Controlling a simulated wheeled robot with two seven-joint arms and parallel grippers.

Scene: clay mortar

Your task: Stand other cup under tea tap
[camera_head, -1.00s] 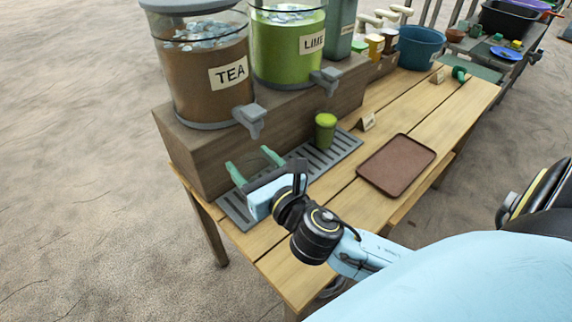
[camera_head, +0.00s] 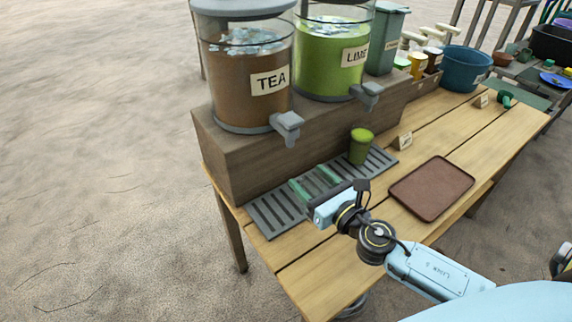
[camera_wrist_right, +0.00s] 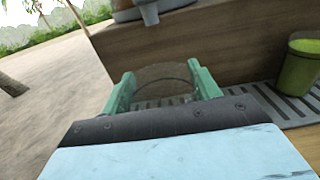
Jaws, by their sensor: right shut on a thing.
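My right gripper (camera_head: 314,184) is low over the near-left part of the slotted drip tray (camera_head: 268,218), in front of and below the tea tap (camera_head: 287,125). Its green fingers also show in the right wrist view (camera_wrist_right: 165,88), shut on a clear cup (camera_wrist_right: 163,74). The cup's see-through wall and curved rim show between the fingers; in the head view it is hard to make out. I cannot tell whether its base touches the tray. A green-filled cup (camera_head: 360,148) stands on the tray near the lime tap (camera_head: 368,93). The tea dispenser (camera_head: 247,72) stands on a wooden block. My left gripper is out of view.
The wooden block (camera_head: 235,160) rises directly behind the tray. A brown serving tray (camera_head: 432,188) lies to the right on the table. A small card (camera_head: 403,141) stands near the green cup. A blue tub (camera_head: 464,68) is farther back. The table's front-left corner is clear.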

